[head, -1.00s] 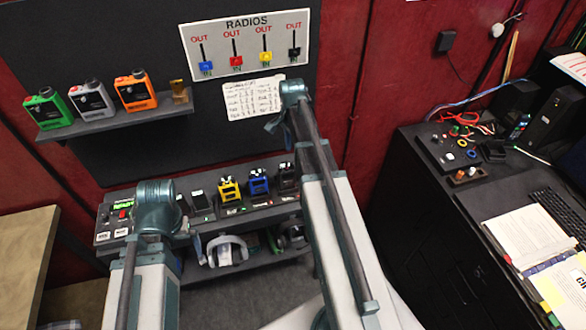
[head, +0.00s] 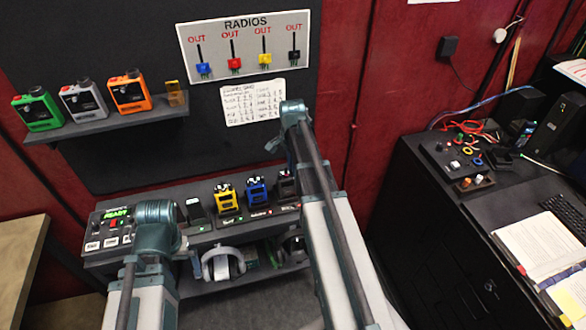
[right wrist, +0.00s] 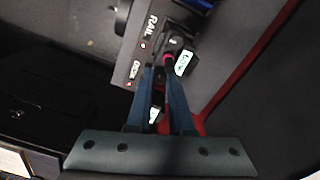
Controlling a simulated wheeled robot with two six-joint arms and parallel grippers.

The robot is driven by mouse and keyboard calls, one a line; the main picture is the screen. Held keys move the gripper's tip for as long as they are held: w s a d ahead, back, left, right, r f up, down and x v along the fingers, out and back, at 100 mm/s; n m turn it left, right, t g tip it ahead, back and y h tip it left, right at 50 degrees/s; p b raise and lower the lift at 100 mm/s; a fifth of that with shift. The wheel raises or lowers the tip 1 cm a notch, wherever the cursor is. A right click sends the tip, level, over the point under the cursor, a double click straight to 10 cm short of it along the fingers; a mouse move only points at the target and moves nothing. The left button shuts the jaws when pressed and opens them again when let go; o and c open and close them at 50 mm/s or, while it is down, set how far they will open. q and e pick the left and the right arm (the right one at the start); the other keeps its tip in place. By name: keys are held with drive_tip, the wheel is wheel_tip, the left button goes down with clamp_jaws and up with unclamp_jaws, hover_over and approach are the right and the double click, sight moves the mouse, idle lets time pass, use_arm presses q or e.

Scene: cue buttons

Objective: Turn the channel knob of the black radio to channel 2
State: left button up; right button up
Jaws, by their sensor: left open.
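The black radio (head: 287,186) stands at the right end of the radio row on the lower shelf, partly hidden by my right arm in the head view. In the right wrist view, a dark device with a pale label (right wrist: 186,62), which looks like this radio, is just beyond the fingertips. My right gripper (right wrist: 158,68) has both fingers in view, converging close to it. I cannot tell whether they touch it or grip anything. The knob and its setting are not readable. My left gripper (head: 193,262) is low in front of the shelf, away from the black radio, open, mostly hidden by its arm.
A yellow radio (head: 227,198) and a blue radio (head: 257,193) stand left of the black one. A control box (head: 112,225) with a green READY display is at the shelf's left end. Headphones (head: 222,263) sit below. A written chart (head: 253,101) hangs above.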

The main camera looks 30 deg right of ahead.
clamp_jaws()
drive_tip(key=n, duration=0.4)
drive_tip(key=o, duration=0.6)
unclamp_jaws()
drive_tip(key=shift+o, duration=0.2)
drive_tip(key=shift+r, duration=0.1)
